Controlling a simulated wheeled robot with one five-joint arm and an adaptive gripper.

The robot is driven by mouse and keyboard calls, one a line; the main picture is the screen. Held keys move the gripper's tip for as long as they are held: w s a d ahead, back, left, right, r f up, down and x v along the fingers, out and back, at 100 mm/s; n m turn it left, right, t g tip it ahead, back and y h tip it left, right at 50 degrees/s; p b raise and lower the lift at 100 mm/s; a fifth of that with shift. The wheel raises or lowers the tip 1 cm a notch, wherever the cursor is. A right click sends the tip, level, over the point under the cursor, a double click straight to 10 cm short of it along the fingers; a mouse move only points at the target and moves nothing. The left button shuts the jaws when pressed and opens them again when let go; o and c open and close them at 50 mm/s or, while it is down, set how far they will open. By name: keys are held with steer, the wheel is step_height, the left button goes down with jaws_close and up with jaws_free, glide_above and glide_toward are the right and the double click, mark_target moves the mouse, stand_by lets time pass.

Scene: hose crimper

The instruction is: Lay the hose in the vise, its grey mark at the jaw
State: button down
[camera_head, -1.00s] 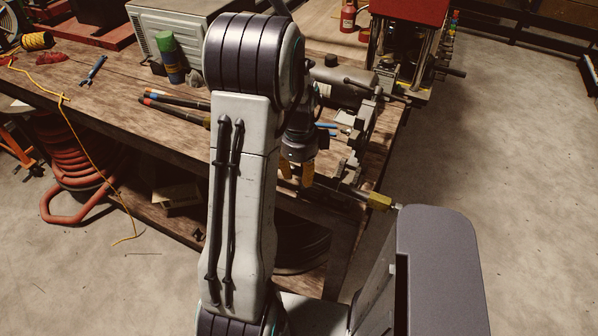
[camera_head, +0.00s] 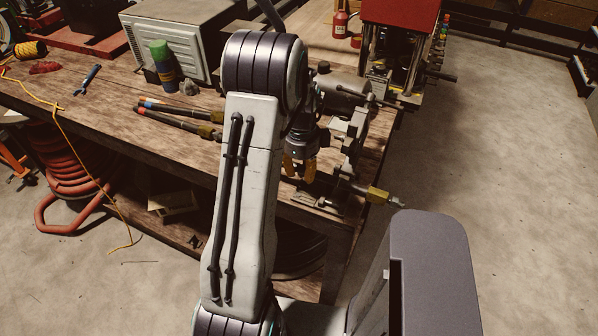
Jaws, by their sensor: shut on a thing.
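My gripper (camera_head: 299,167) hangs over the bench's front right corner, its orange fingertips closed on a dark hose (camera_head: 351,187). Most of the hose is hidden behind my fingers and arm. Its brass end fitting (camera_head: 377,195) sticks out to the right, past the bench's edge. The hose's grey mark cannot be made out. The grey metal vise (camera_head: 352,140) stands on the bench just behind and right of my gripper. The hose appears in front of the vise; whether they touch cannot be told.
Two more hoses (camera_head: 180,118) with orange and blue marks lie on the wooden bench (camera_head: 110,120), left of my arm. A red press (camera_head: 400,12) stands at the back right.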

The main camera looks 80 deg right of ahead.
steer(key=shift+s+d+f, duration=0.2)
steer(key=shift+d+f, duration=0.35)
steer(key=shift+d, duration=0.25)
steer(key=shift+s+d+f, duration=0.2)
steer(key=shift+d+f, duration=0.35)
steer(key=shift+d, duration=0.25)
steer(key=shift+f+b, duration=0.45)
steer(key=shift+b, duration=0.2)
steer(key=shift+f, duration=0.1)
steer(key=shift+a+f+b, duration=0.2)
steer(key=shift+f+b, duration=0.4)
steer(key=shift+b, duration=0.15)
steer(key=c, duration=0.8)
jaws_free()
steer(key=shift+d+r, duration=0.1)
steer(key=shift+d, duration=0.05)
